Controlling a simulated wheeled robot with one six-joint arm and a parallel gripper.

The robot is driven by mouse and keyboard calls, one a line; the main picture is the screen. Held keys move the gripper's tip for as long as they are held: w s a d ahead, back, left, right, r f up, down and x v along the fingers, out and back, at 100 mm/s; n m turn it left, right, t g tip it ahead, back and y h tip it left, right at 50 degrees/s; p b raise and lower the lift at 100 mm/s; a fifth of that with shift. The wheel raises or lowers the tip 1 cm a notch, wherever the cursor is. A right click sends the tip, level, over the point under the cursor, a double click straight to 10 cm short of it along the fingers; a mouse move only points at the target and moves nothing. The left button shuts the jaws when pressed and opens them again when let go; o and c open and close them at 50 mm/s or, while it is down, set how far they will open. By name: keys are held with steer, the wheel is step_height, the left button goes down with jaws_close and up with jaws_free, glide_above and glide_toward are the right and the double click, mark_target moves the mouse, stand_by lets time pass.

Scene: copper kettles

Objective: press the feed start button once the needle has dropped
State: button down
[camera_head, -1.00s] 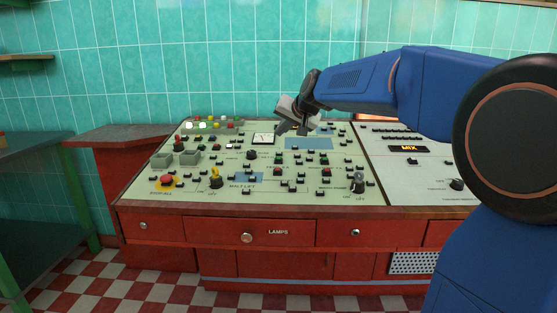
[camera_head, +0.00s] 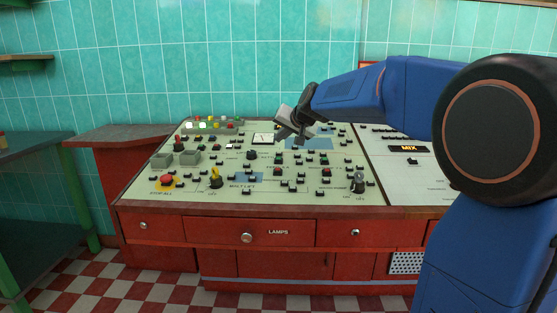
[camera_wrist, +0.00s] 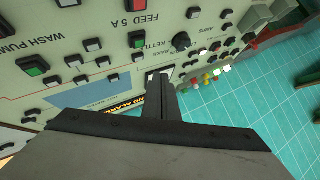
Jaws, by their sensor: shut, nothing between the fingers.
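The gauge (camera_head: 263,138) is a white-faced square at the back middle of the sloping console in the head view. Its needle is a thin dark line, too small to read surely. My gripper (camera_head: 281,134) is over the panel just right of the gauge. In the wrist view my gripper (camera_wrist: 160,82) is shut and empty, its dark fingers pointing at the panel. A green button (camera_wrist: 137,40) is beside the "FEED 5 A" lettering, apart from the fingertips. Another green button (camera_wrist: 32,68) is near the "WASH PUMP" lettering. I cannot tell whether the fingertips touch the panel.
The panel (camera_head: 140,187) is crowded with small dark buttons. A green-framed table (camera_head: 35,145) stands at the left.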

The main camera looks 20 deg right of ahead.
steer(key=shift+w+d+f, duration=0.1)
steer(key=shift+w+f, duration=0.05)
steer(key=shift+f, duration=0.7)
steer(key=shift+w+f, duration=0.2)
steer(key=shift+f, duration=0.6)
steer(key=shift+w+d+f, duration=0.1)
steer(key=shift+w+f, duration=0.05)
steer(key=shift+f, duration=0.7)
steer(key=shift+f, duration=0.1)
steer(key=shift+f, duration=0.35)
steer(key=shift+w+f, duration=0.15)
steer(key=shift+f, duration=0.2)
stand_by(0.8)
steer(key=shift+r, duration=0.8)
steer(key=r, duration=0.2)
steer(key=s+r, duration=0.1)
steer(key=r, duration=0.2)
steer(key=shift+s+a, duration=0.15)
steer(key=shift+a, duration=0.05)
stand_by(0.3)
